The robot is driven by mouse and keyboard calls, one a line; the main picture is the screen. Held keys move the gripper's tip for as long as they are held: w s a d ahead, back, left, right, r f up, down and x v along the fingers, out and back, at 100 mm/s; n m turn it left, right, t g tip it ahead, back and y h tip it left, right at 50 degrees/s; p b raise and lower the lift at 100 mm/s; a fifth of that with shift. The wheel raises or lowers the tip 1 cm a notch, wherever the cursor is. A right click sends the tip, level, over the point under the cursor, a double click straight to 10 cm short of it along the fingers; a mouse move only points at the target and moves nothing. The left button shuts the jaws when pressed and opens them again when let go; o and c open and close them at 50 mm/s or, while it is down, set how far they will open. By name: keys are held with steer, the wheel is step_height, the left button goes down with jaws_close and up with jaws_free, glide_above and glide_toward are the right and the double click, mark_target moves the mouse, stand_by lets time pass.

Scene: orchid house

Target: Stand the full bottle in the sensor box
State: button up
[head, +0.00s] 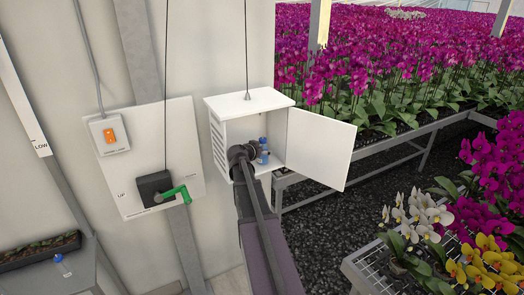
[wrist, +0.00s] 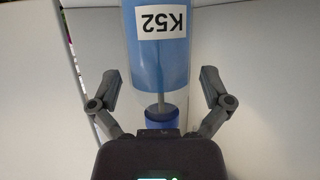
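The sensor box (head: 222,107) is a white louvred cabinet with its door (head: 320,148) swung open to the right. A clear bottle with blue contents (head: 263,157) is upright inside it, partly hidden by my gripper (head: 243,152); its base contact is hard to see. In the wrist view, the bottle (wrist: 175,70) carries an upside-down label, K52, and looks largely filled with blue. My gripper's fingers (wrist: 160,90) are spread on both sides of it, with visible gaps, so it is open. Another bottle (head: 65,269) with a blue cap lies or leans on the grey bench at lower left; its contents look pale.
The box hangs from a cord (head: 246,50) against the wall. A planter tray (head: 40,252) is on the bench (head: 85,280). Orchid benches (head: 390,148) stand at right.

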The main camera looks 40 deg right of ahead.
steer(key=shift+r, duration=0.2)
steer(key=shift+s+a+r+p, duration=0.1)
steer(key=shift+a+p, duration=0.15)
steer(key=shift+p, duration=0.05)
steer(key=p+v, duration=0.4)
steer(key=v, duration=0.7)
steer(key=shift+a, duration=0.2)
steer(key=shift+s+r, duration=0.1)
stand_by(0.9)
